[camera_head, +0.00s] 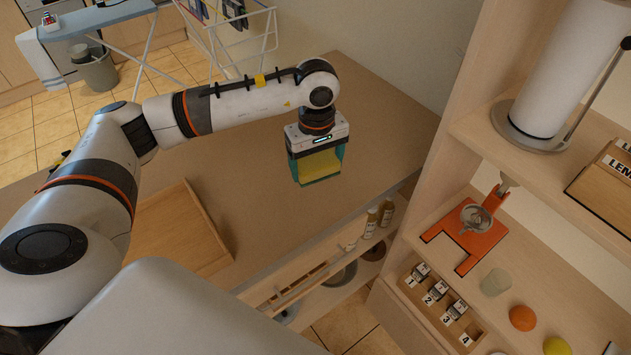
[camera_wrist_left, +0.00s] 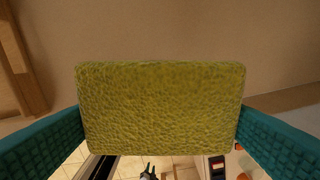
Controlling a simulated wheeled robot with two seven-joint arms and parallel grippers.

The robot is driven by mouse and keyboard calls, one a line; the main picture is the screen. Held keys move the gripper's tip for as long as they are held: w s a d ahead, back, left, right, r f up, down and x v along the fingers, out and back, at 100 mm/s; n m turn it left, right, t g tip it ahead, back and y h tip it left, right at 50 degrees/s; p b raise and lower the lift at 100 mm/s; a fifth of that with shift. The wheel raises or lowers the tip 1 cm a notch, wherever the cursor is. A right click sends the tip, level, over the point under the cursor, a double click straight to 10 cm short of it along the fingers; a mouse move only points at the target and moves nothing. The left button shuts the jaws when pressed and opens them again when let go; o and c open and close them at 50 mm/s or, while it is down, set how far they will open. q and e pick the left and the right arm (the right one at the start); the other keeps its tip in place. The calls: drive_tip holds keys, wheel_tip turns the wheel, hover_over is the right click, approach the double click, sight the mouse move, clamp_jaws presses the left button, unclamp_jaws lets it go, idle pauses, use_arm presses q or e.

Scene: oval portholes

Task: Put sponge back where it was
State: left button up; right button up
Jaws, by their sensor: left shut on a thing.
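A yellow-green sponge (camera_head: 319,166) is held between the teal fingers of my left gripper (camera_head: 318,163). The gripper points down over the wooden counter, near its right part. In the left wrist view the sponge (camera_wrist_left: 162,108) fills the middle, with one teal finger at each side edge pressed to it. The sponge looks raised above the counter (camera_head: 270,180), but the exact height is hard to tell. My right gripper does not show.
A wooden tray (camera_head: 205,225) lies on the counter at left. Bottles (camera_head: 370,222) stand on a lower shelf. At right, shelves hold a paper towel roll (camera_head: 565,70), an orange stand (camera_head: 480,222), a numbered rack (camera_head: 440,300), a glass (camera_head: 496,281) and an orange ball (camera_head: 522,318).

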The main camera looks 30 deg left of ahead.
use_arm(q)
drive_tip(key=w+a+f+n, duration=0.1)
drive_tip(key=a+f+n, duration=0.1)
drive_tip(key=w+a+f+n+p, duration=0.1)
drive_tip(key=w+f+n, duration=0.1)
drive_tip(key=w+a+f+n+p, duration=0.1)
drive_tip(key=a+f+n, duration=0.1)
drive_tip(key=f+n, duration=0.1)
drive_tip(key=shift+w+a, duration=0.25)
drive_tip(key=shift+a, duration=0.05)
wheel_tip(320, 180, down, 4)
drive_tip(key=shift+f+p, duration=0.2)
drive_tip(key=shift+p, duration=0.35)
drive_tip(key=shift+f, duration=0.25)
drive_tip(key=o, duration=0.8)
drive_tip(key=shift+o, duration=0.2)
drive_tip(key=shift+r, duration=0.15)
